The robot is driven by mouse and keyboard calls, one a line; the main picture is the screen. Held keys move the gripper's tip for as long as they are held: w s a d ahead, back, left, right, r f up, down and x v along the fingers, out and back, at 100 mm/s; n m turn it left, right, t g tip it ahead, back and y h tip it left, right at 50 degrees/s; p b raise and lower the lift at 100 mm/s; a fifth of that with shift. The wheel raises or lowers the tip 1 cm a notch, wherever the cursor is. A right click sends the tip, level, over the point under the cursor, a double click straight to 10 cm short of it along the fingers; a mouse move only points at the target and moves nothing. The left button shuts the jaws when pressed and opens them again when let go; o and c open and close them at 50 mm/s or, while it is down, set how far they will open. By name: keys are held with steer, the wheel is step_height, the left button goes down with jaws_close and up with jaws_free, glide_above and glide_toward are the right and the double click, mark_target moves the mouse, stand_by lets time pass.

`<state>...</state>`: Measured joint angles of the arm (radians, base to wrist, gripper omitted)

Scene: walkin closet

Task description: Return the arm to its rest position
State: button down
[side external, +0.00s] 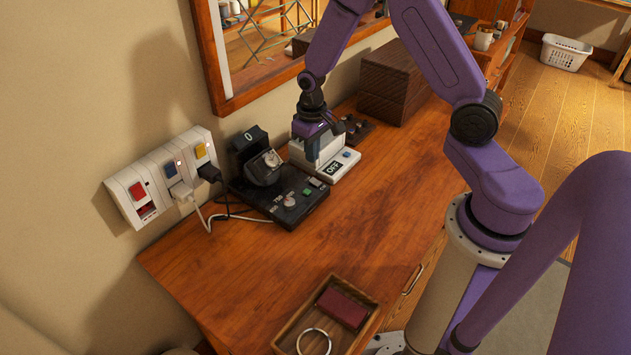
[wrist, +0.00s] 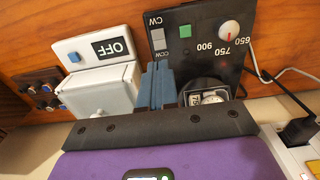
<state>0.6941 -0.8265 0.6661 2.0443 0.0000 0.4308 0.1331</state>
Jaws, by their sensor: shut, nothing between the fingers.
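My purple gripper (side external: 318,130) is down at the back of the wooden desk, by the white box with an OFF label (side external: 331,165). In the wrist view the blue-grey fingers (wrist: 158,80) are together with nothing between them. They appear between the white box (wrist: 98,80) on the left and a black device (wrist: 212,45) on the right. Whether the fingers touch either one, I cannot tell. My arm is bent and reaches over the desk from the right.
The black device (side external: 290,208) has a dial and a watch-like piece on its stand. A wall outlet strip (side external: 143,188) with plugs and cables is at the left. A brown box (side external: 388,88) stands behind; a wooden tray (side external: 290,330) sits in front. The middle of the desk (side external: 330,235) is clear.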

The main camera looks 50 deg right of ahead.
steer(key=shift+a+r, duration=0.1)
steer(key=s+a+r+n, duration=0.6)
steer(key=s+a+r, duration=0.4)
steer(key=s, duration=0.1)
steer(key=s+r+n, duration=0.3)
steer(key=s, duration=0.5)
steer(key=s+r+n, duration=0.3)
steer(key=s+r, duration=0.1)
steer(key=s, duration=0.4)
steer(key=shift+s+d+n, duration=0.2)
steer(key=shift+d+n, duration=0.1)
steer(key=shift+d, duration=0.1)
